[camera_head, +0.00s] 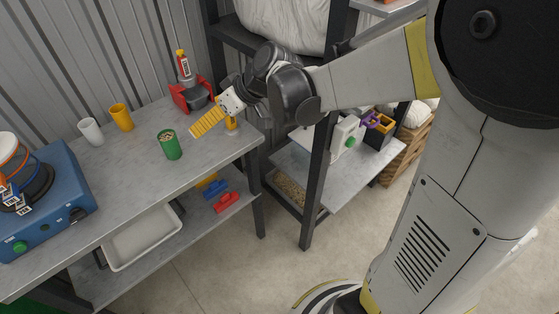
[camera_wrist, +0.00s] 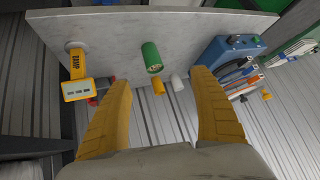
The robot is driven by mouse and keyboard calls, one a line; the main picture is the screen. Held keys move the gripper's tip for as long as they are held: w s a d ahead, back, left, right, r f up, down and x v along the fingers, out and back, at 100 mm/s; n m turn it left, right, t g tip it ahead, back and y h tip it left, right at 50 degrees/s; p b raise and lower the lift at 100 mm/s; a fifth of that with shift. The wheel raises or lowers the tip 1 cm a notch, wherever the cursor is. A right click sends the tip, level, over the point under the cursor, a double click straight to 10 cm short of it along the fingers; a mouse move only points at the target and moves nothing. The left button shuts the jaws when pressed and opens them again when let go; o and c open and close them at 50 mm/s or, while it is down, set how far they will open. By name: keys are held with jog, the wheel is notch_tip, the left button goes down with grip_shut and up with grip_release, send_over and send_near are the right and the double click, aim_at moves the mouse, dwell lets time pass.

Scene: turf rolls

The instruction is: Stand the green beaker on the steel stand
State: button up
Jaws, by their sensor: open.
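The green beaker (camera_head: 170,145) stands upright on the grey bench top, with pale brown bits inside. In the wrist view the beaker (camera_wrist: 151,55) is beyond my fingertips, between the lines of the two fingers. My gripper (camera_head: 203,126) is open and empty, above the bench to the right of the beaker and apart from it. Its yellow fingers also show spread in the wrist view (camera_wrist: 162,80). I cannot tell for sure which thing is the steel stand; a grey shelf unit (camera_head: 345,178) is right of the bench.
A yellow cup (camera_head: 121,117) and a white cup (camera_head: 91,131) stand behind the beaker. A red device (camera_head: 183,98) stands at the back, a yellow damp meter (camera_wrist: 76,88) near the bench end. A blue machine (camera_head: 62,195) fills the left. The bench front (camera_head: 125,205) is clear.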

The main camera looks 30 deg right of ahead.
jog(key=s+d+m+h, duration=0.3)
jog(key=s+d, duration=0.1)
jog(key=s, duration=0.6)
jog(key=s+d+r+m+t+h, duration=0.1)
jog(key=s+d+m+h, duration=0.2)
jog(key=s, duration=0.8)
jog(key=shift+d+r+m, duration=0.25)
jog(key=shift+d+m, duration=0.05)
jog(key=shift+d, duration=0.75)
